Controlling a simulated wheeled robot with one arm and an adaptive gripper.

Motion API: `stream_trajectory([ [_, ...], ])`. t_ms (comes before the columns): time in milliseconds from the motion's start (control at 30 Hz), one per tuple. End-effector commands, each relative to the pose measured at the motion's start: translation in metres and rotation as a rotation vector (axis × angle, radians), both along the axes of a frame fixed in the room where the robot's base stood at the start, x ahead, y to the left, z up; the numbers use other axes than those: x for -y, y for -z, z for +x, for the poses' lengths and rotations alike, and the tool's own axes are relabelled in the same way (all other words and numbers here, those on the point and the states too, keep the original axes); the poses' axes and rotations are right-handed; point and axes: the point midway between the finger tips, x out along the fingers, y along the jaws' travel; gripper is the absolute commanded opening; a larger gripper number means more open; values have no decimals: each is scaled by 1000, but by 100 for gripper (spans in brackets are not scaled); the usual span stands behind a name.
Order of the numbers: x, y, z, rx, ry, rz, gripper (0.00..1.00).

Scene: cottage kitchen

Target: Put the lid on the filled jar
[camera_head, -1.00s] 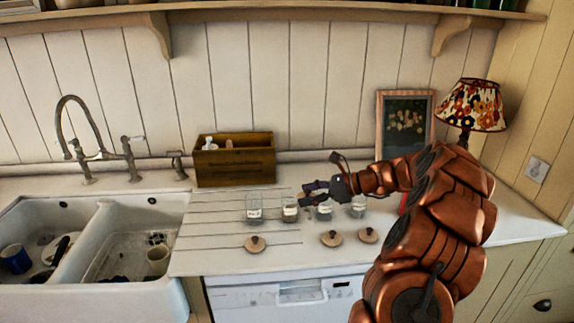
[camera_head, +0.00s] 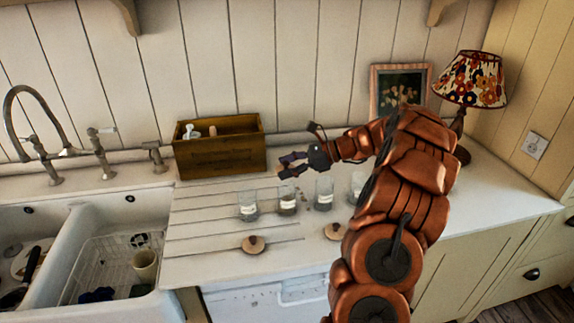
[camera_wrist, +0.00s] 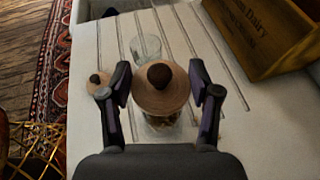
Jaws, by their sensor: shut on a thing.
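Several glass jars with white labels stand in a row on the counter in the head view. The second from the left, a jar (camera_head: 287,202) with dark contents, shows in the wrist view too (camera_wrist: 162,122). My gripper (camera_head: 291,165) is over that jar in the head view. In the wrist view my gripper (camera_wrist: 162,92) is shut on a round wooden lid (camera_wrist: 150,98) with a dark knob. The lid covers part of the filled jar; whether they touch cannot be told. A clear, empty-looking jar (camera_wrist: 146,48) stands beside it.
Other wooden lids lie in front of the jars, one at left (camera_head: 253,246) and one nearer my arm (camera_head: 334,233). A wooden crate (camera_head: 220,157) stands behind. The sink (camera_head: 75,225) is left; a lamp (camera_head: 474,80) and framed picture (camera_head: 400,70) are right.

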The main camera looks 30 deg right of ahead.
Motion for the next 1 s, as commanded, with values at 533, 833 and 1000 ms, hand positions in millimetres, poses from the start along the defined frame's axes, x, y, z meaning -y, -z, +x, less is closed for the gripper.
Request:
stream_trajectory([
  [533,2,44,-1,0,4,0,36],
  [833,2,44,-1,1,5,-1,36],
  [1000,2,44,-1,1,5,-1,36],
])
